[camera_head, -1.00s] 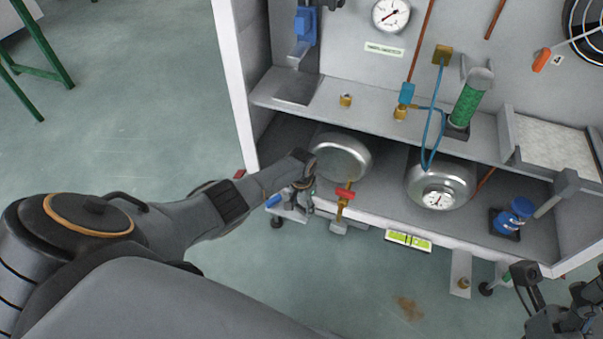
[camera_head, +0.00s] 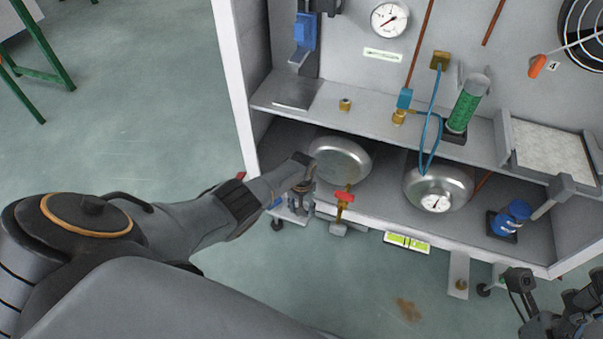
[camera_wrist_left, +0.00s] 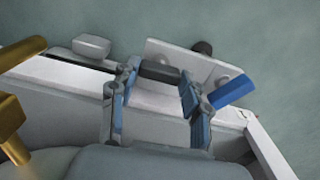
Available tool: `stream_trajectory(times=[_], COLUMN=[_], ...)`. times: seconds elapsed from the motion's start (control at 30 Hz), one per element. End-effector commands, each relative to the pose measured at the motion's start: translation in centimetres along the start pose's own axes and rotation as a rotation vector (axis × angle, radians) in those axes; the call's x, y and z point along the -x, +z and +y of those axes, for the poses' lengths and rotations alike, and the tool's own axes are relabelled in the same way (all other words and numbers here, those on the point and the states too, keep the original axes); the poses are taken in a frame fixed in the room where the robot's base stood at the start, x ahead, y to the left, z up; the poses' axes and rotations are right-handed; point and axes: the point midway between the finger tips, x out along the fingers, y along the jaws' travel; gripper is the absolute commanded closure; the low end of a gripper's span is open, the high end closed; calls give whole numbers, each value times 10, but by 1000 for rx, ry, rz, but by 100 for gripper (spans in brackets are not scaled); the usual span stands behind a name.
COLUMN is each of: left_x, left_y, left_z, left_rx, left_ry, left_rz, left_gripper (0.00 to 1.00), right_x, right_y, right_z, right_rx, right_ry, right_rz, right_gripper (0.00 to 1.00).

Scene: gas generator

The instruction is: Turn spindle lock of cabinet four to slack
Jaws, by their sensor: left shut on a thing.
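The cabinet (camera_head: 232,95) is an open white and grey case, with a label "4" by the orange lever. A lock with a blue handle (camera_head: 276,203) sits at its lower front left corner, on a bracket. In the left wrist view the blue handle (camera_wrist_left: 234,90) sticks out beside the right-hand finger, and a dark bar (camera_wrist_left: 160,72) lies between the fingertips. My left gripper (camera_head: 300,203) is at this lock. It also shows in the left wrist view (camera_wrist_left: 160,90), closed on the lock's dark part.
A red-handled brass valve (camera_head: 343,197) is close to the right of my left gripper. Two steel vessels, one here (camera_head: 340,160), stand on the lower shelf. A green-yellow level (camera_head: 407,243) is on the front edge. Open floor (camera_head: 130,110) lies left.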

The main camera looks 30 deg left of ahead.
Motion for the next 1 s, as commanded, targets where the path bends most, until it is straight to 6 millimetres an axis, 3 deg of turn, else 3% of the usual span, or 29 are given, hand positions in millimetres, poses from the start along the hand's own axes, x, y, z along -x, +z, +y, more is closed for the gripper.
stream_trajectory(times=[0.17, 0.2, 0.23, 0.67, 1.0], left_x=[1, 1, 1, 4, 39], left_y=[-1, -1, -1, -1, -1], left_z=[2, 2, 1, 0, 0], left_rx=[3, 3, 3, 1, -1], left_ry=[4, 4, 4, 2, 2], left_rz=[3, 3, 3, 2, 5], left_gripper=[85, 45, 43, 43, 43], right_x=[0, 0, 0, -1, 0], right_y=[0, 0, 0, -1, 0], right_z=[0, 0, 0, 0, 0], right_rx=[0, 0, 0, 2, 1], right_ry=[0, 0, 0, 0, 0], right_rz=[0, 0, 1, 5, 2], right_gripper=[37, 37, 37, 37, 37])
